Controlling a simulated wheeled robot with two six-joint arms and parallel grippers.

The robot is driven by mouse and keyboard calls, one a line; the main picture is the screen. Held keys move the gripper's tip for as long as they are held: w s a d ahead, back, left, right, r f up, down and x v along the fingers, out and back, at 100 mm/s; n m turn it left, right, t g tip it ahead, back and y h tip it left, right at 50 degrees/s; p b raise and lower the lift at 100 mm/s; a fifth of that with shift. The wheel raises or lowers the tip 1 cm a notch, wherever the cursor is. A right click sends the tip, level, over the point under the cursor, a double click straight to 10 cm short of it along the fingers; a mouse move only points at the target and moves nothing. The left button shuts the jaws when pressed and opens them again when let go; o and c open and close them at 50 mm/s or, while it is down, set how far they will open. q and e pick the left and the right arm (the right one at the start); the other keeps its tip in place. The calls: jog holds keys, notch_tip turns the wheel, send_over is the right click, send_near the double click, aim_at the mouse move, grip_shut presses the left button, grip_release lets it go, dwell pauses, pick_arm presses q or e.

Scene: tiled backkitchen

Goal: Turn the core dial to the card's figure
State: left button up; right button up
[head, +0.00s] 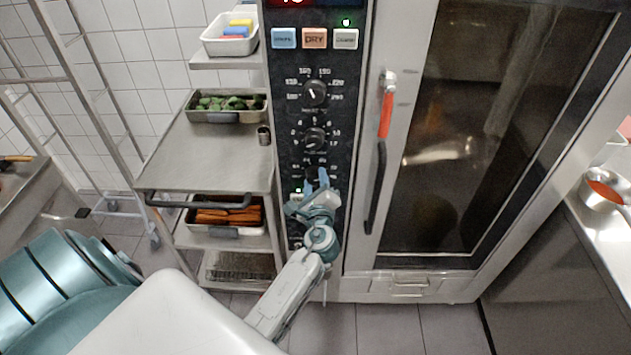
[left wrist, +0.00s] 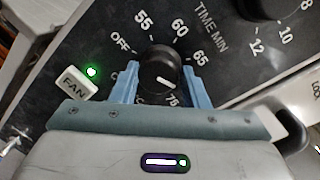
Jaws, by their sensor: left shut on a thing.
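The core dial (left wrist: 160,72) is a round black knob low on the oven's control panel. Its scale shows OFF, 55, 60, 65 and 75. Its white pointer mark slants down to the right, on the side between 65 and 75; the exact figure cannot be told. My left gripper (left wrist: 160,88) has one blue finger on each side of this knob and is shut on it. In the head view the left gripper (head: 318,182) reaches up to the panel and largely hides the dial. No card is recognisable. My right gripper is not in view.
Above are the time dial (head: 315,139) and a top dial (head: 314,93). The oven door's red and black handle (head: 385,115) stands to the right. A steel trolley (head: 168,165) with trays is left.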

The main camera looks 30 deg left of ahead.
pick_arm(q)
jog(key=shift+f, duration=0.1)
dwell(0.4)
jog(key=o, duration=0.9)
jog(key=shift+o, duration=0.2)
jog(key=b+v, duration=0.4)
jog(key=v, duration=0.6)
jog(key=shift+s+d, duration=0.25)
jog(key=shift+s, duration=0.05)
